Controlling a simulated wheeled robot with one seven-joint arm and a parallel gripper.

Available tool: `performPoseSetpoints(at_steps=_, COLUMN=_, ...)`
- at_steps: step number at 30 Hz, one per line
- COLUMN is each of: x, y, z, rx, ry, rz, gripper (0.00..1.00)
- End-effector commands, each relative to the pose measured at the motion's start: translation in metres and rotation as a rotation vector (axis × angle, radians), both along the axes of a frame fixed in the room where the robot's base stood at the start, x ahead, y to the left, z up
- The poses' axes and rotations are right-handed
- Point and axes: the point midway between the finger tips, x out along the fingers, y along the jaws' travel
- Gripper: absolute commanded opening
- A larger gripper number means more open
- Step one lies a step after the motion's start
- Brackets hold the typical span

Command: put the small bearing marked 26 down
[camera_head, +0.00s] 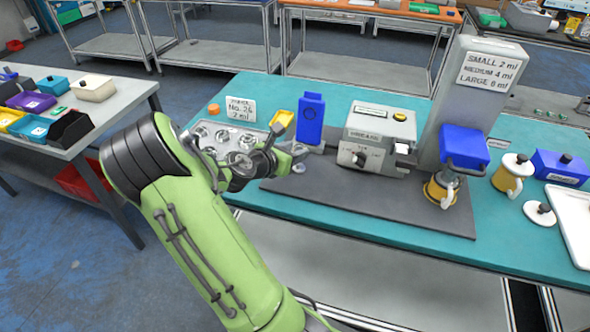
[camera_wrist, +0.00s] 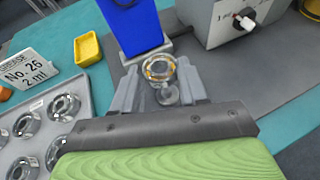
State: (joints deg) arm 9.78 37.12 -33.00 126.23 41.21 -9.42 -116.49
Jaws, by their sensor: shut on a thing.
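My gripper (camera_wrist: 160,82) is shut on a small bearing (camera_wrist: 158,68), a silver ring with a yellowish inside, held between the fingertips. In the head view my gripper (camera_head: 290,150) is over the left part of the dark mat, just in front of the blue upright device (camera_head: 311,118). A small grey round piece (camera_wrist: 168,96) shows just below the bearing in the wrist view; I cannot tell whether they touch. No number on the bearing is readable. A grey tray (camera_wrist: 78,84) of several bearings lies left of my gripper, beside a sign (camera_wrist: 24,70) reading "No. 26 2 ml".
A yellow bin (camera_wrist: 88,48) stands behind the tray. A grey machine with a knob (camera_head: 378,135) stands right of the blue device. Further right are a tall block with a size label (camera_head: 480,75) and a yellow pot (camera_head: 440,190). The mat's front (camera_head: 370,205) is clear.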

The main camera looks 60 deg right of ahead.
Motion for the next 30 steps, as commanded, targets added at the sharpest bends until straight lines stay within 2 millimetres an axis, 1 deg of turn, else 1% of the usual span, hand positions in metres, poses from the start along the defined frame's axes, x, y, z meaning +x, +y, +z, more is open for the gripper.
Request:
performPoseSetpoints(at_steps=1, x=-0.001, y=0.0, z=-0.019, rx=0.002, ry=0.006, rz=0.0, gripper=0.06)
performPoseSetpoints(at_steps=3, x=-0.001, y=0.0, z=-0.035, rx=0.001, ry=0.006, rz=0.0, gripper=0.06)
performPoseSetpoints(at_steps=6, x=-0.001, y=0.0, z=-0.048, rx=0.001, ry=0.006, rz=-0.001, gripper=0.06)
performPoseSetpoints(at_steps=8, x=-0.001, y=0.0, z=-0.052, rx=0.0, ry=0.003, rz=-0.001, gripper=0.06)
performPoseSetpoints(at_steps=14, x=0.0, y=0.0, z=-0.051, rx=0.0, ry=-0.001, rz=0.0, gripper=0.06)
performPoseSetpoints(at_steps=17, x=0.0, y=0.0, z=-0.054, rx=0.0, ry=0.0, rz=0.0, gripper=0.06)
performPoseSetpoints(at_steps=18, x=0.0, y=0.0, z=-0.055, rx=0.001, ry=0.0, rz=0.0, gripper=0.44)
performPoseSetpoints(at_steps=21, x=0.0, y=0.0, z=-0.054, rx=0.001, ry=0.0, rz=0.0, gripper=0.6)
performPoseSetpoints(at_steps=23, x=0.0, y=0.0, z=-0.054, rx=0.001, ry=0.0, rz=0.0, gripper=0.69)
performPoseSetpoints(at_steps=30, x=0.0, y=0.0, z=-0.054, rx=0.0, ry=0.0, rz=0.0, gripper=0.69)
